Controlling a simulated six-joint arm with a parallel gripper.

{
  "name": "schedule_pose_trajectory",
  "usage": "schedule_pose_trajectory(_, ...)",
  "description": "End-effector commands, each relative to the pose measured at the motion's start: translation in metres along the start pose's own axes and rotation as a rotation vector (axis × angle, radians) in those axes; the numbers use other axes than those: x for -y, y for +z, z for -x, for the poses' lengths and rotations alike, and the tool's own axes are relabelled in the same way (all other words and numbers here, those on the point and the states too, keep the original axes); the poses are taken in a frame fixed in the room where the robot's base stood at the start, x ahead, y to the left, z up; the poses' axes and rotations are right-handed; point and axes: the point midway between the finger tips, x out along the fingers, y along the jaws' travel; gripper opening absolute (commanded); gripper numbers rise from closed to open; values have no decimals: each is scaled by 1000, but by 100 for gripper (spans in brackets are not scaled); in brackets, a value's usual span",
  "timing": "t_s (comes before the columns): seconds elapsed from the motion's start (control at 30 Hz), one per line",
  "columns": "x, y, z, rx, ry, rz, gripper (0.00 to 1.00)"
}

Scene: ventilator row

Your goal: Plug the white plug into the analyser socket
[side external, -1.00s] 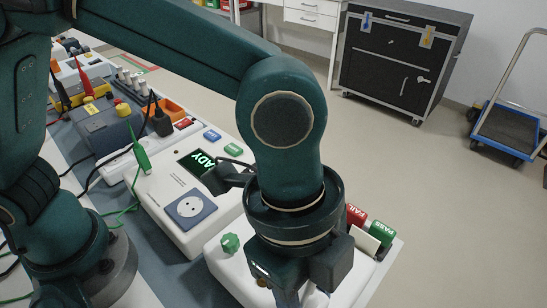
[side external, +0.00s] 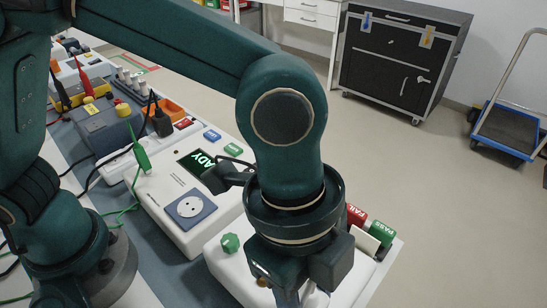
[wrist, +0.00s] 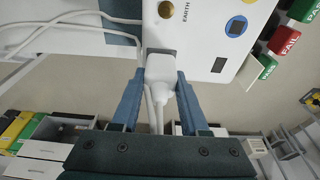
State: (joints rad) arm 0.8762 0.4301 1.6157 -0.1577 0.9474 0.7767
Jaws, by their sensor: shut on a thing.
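The analyser socket (side external: 191,207) is a round two-hole socket in a grey-blue square plate. It sits on the white analyser (side external: 165,200), beside its lit screen, and looks empty. My gripper (wrist: 161,75) is shut on the white plug (wrist: 160,68), one blue finger on each side. The plug's white cord hangs down between the fingers. The plug's far end meets a dark patch at the edge of a white unit marked EARTH (wrist: 205,35); I cannot tell whether it is inserted there. In the side view my gripper is at the bottom edge, right of the socket, and its fingertips are cut off.
A green knob (side external: 230,242) is on the white unit under my wrist. Red FAIL (side external: 356,215) and green PASS (side external: 381,233) blocks stand at its right. A green clip (side external: 141,156) with a lead stands left of the socket. White cables (wrist: 75,20) loop in the wrist view.

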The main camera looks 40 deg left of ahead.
Motion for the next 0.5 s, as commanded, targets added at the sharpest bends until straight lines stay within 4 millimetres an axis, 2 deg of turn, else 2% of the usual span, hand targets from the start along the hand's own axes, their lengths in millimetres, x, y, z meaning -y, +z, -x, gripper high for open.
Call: schedule_pose_trajectory(0.5,0,-2,8,-1,-1,-1,0)
